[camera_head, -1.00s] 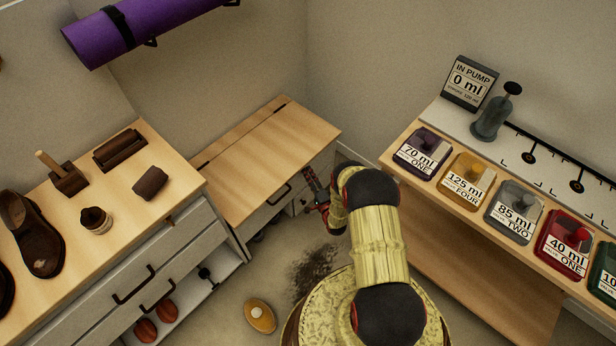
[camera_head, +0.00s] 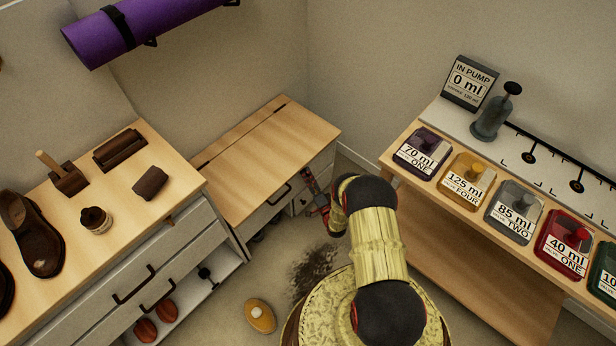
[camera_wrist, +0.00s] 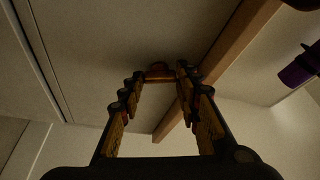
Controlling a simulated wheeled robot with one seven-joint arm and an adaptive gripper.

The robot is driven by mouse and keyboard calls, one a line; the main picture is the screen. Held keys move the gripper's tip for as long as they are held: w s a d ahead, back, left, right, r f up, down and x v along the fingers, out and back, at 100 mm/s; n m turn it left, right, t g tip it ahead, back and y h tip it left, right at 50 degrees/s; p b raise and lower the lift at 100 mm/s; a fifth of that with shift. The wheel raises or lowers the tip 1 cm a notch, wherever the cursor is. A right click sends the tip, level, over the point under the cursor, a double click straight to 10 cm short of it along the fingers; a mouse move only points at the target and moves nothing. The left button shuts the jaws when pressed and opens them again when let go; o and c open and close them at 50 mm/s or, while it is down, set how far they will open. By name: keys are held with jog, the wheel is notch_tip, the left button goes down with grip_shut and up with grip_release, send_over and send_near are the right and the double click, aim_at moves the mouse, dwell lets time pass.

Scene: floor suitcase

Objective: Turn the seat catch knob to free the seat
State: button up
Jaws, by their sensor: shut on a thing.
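The wooden bench seat (camera_head: 270,150) lies flat and closed against the wall in the head view, with a dark seam near its back edge. My gripper (camera_head: 311,184) is low at the bench's right front, partly hidden by my arm. In the wrist view my gripper (camera_wrist: 160,76) faces the pale bench front (camera_wrist: 95,45). Its fingers are shut on a small orange-brown knob (camera_wrist: 158,68), which looks like the seat catch knob. The knob is dim there, and its turn angle cannot be told. In the head view it cannot be made out.
A shoe cabinet (camera_head: 190,265) with brushes and a shoe on top stands left of the bench. A counter with coloured labelled blocks (camera_head: 465,180) and a pump (camera_head: 493,115) stands to the right. A brush (camera_head: 260,316) lies on the floor beside a dark smudge (camera_head: 312,270).

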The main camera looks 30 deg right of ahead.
jog(key=n+y, duration=0.2)
jog(key=n, duration=0.3)
jog(key=n+t+y, duration=0.1)
jog(key=n+y, duration=0.1)
jog(key=n, duration=0.3)
jog(key=n+t+y, duration=0.1)
jog(key=n+y, duration=0.2)
jog(key=n, duration=0.3)
jog(key=shift+d+f, duration=0.35)
jog(key=shift+f, duration=0.05)
jog(key=shift+n, duration=0.3)
jog(key=o, duration=1.2)
jog(key=shift+w, duration=0.1)
jog(key=shift+c, duration=0.2)
